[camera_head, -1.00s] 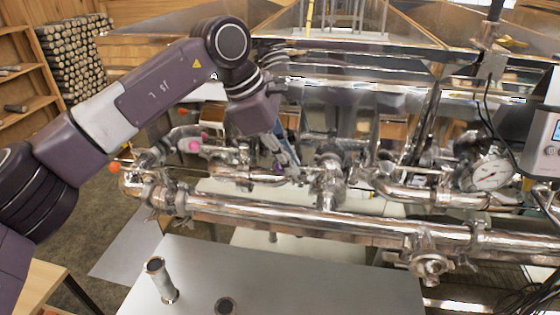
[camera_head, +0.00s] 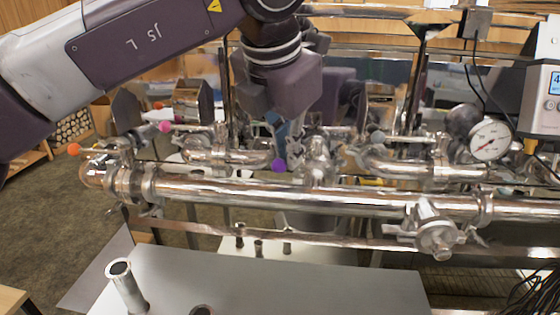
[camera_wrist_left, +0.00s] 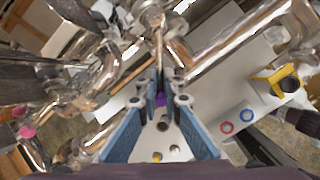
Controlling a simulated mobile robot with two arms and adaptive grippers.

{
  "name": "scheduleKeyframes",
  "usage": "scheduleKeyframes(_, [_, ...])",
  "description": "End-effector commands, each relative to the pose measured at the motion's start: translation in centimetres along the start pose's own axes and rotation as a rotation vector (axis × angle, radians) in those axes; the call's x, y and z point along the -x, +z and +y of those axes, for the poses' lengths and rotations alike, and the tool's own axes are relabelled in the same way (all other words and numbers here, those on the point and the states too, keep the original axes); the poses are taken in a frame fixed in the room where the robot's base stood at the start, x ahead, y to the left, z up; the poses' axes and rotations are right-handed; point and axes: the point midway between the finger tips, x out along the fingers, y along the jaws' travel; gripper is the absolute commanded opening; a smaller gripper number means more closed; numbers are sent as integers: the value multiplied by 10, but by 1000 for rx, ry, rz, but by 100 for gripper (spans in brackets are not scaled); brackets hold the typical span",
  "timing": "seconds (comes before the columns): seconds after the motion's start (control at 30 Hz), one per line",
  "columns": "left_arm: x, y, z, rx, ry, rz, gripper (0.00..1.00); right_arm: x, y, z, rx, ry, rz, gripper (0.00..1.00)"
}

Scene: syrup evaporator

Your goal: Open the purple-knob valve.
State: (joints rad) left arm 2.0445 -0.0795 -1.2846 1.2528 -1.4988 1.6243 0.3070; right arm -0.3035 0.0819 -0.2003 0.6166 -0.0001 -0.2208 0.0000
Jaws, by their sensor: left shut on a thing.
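The purple knob (camera_head: 278,166) of the valve shows beside the steel piping, just above the long horizontal pipe. In the left wrist view the purple knob (camera_wrist_left: 160,99) sits between the two blue fingertips. My left gripper (camera_head: 287,152) reaches down from above, and its fingers are closed on the purple-knob valve's handle. In the left wrist view the left gripper (camera_wrist_left: 160,103) hides part of the handle, so its exact angle is hard to tell. My right gripper is not in view.
A long steel pipe (camera_head: 340,198) runs across the front. Pink (camera_head: 165,126) and orange (camera_head: 74,150) knobs lie to the left. A pressure gauge (camera_head: 489,141) is at the right. A grey table (camera_head: 270,285) with a short metal tube (camera_head: 126,285) stands in front.

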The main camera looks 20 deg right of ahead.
Motion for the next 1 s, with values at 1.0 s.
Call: scheduleKeyframes(1.0, [0,11,-39,435,178,104,0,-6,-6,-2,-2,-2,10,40])
